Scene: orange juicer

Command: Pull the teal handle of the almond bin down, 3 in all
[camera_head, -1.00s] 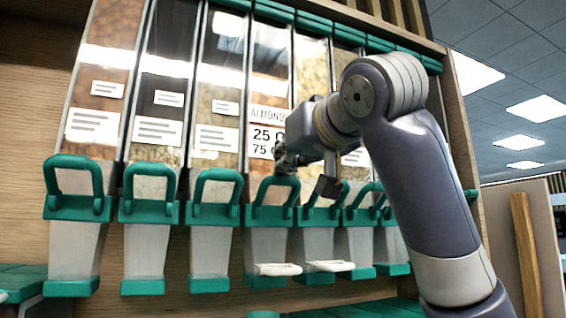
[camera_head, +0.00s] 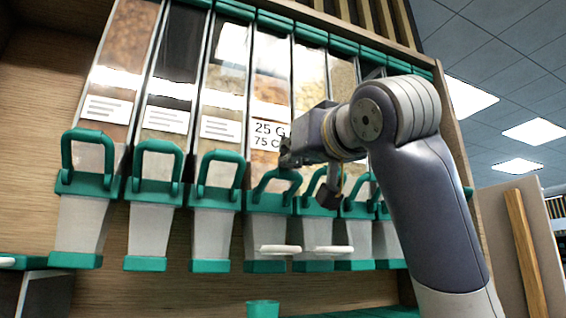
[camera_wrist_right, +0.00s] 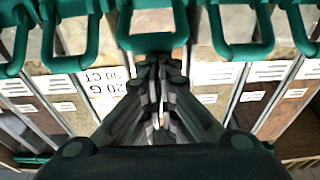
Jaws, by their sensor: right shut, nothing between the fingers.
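My right gripper (camera_head: 287,160) is at the top of this handle in the head view, shut and empty. In the wrist view my right gripper's fingers (camera_wrist_right: 158,70) are together, with their tips just by the bar of a teal handle (camera_wrist_right: 152,42). I cannot tell whether they touch it. A teal cup (camera_head: 262,309) stands below the bin. My left gripper is not in view.
Similar bins with teal handles (camera_head: 88,160) stand close on both sides of the almond bin. A wooden side panel closes the rack on the right.

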